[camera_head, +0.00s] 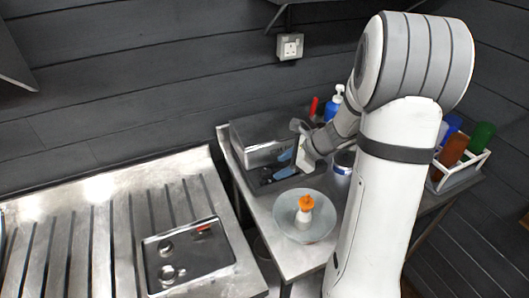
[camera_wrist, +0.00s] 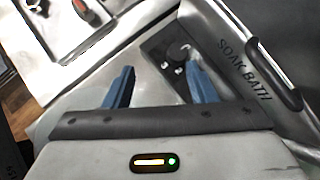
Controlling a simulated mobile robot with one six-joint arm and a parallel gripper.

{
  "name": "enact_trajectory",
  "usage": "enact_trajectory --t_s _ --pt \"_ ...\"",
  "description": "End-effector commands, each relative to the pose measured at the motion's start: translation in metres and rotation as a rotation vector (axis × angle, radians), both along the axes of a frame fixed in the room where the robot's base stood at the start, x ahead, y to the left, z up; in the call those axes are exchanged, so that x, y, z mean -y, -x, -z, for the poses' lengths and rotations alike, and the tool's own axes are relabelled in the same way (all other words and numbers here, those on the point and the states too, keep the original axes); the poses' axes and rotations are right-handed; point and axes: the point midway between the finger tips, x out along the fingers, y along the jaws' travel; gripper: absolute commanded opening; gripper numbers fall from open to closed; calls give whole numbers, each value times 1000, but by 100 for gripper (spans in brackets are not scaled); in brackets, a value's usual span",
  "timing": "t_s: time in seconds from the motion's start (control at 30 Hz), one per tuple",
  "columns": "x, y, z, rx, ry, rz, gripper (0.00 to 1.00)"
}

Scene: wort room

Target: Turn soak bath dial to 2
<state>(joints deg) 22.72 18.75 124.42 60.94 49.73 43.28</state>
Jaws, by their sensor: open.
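The soak bath (camera_head: 262,132) is a metal box at the back left of the side table; its lettering, SOAK BATH, shows in the wrist view (camera_wrist: 245,68). A dark dial panel (camera_wrist: 158,48) with small pale digits sits beside the lettering. A dark round dial (camera_wrist: 180,50) seems to be on it, but its pointer and setting cannot be read. My gripper (camera_head: 284,164) is open, with two blue fingers apart. In the wrist view my gripper (camera_wrist: 161,76) has its fingers just short of the panel, the right one overlapping its edge.
A plate (camera_head: 296,235) holding a white, orange-topped bottle (camera_head: 305,208) stands at the table front. A can (camera_head: 343,162) and a blue pump bottle (camera_head: 334,103) stand right of the bath. A white bottle crate (camera_head: 458,176) is farther right. A steel draining counter (camera_head: 125,215) lies left.

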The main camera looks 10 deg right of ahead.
Motion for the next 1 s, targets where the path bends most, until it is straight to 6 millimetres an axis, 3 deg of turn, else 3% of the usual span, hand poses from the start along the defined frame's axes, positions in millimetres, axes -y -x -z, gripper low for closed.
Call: enact_trajectory --t_s 0.2,0.7,1.0 --pt "15 -19 8 -56 -89 157 51" --pt "-26 -46 57 -58 -91 160 51" --pt "-30 -49 62 -55 -90 160 51"
